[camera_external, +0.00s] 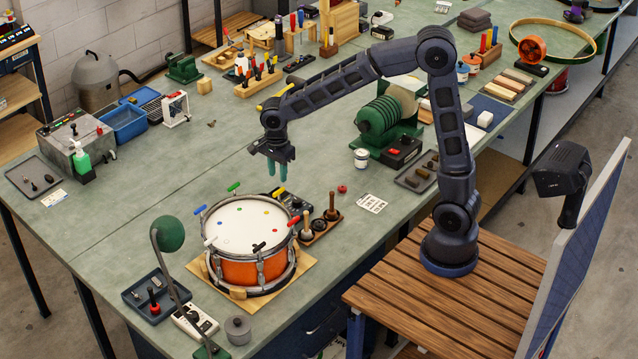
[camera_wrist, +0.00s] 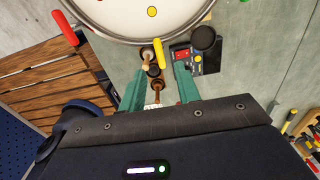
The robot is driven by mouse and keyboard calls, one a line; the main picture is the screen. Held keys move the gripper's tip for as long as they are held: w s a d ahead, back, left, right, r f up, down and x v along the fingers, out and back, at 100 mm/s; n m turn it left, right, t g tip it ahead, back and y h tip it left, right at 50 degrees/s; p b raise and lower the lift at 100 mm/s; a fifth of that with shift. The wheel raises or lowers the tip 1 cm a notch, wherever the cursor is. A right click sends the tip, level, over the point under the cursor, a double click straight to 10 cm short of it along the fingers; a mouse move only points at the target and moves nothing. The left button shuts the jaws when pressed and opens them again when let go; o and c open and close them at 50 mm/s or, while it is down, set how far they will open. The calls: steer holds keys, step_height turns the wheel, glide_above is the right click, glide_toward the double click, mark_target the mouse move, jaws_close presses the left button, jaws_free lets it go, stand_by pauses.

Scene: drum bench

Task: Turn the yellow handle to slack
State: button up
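The snare drum (camera_external: 245,270) has an orange shell and white head and stands on a wooden board. Coloured handles sit around its rim. A red handle (camera_external: 294,221) is also in the wrist view (camera_wrist: 65,27), to the left of the yellow one. My gripper (camera_external: 278,172) hangs above the bench behind the drum, fingers down. In the wrist view its green fingers (camera_wrist: 160,70) are apart and empty.
A black box with a red switch (camera_external: 297,198) and a wooden stand with upright pegs (camera_external: 320,228) are close to the drum. A green lamp (camera_external: 168,234) rises at the drum's left. The bench left of my gripper is mostly clear.

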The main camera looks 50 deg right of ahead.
mark_target(279, 190)
step_height(279, 190, down, 8)
steer(key=shift+r, duration=0.1)
steer(key=shift+c, duration=0.4)
jaws_close()
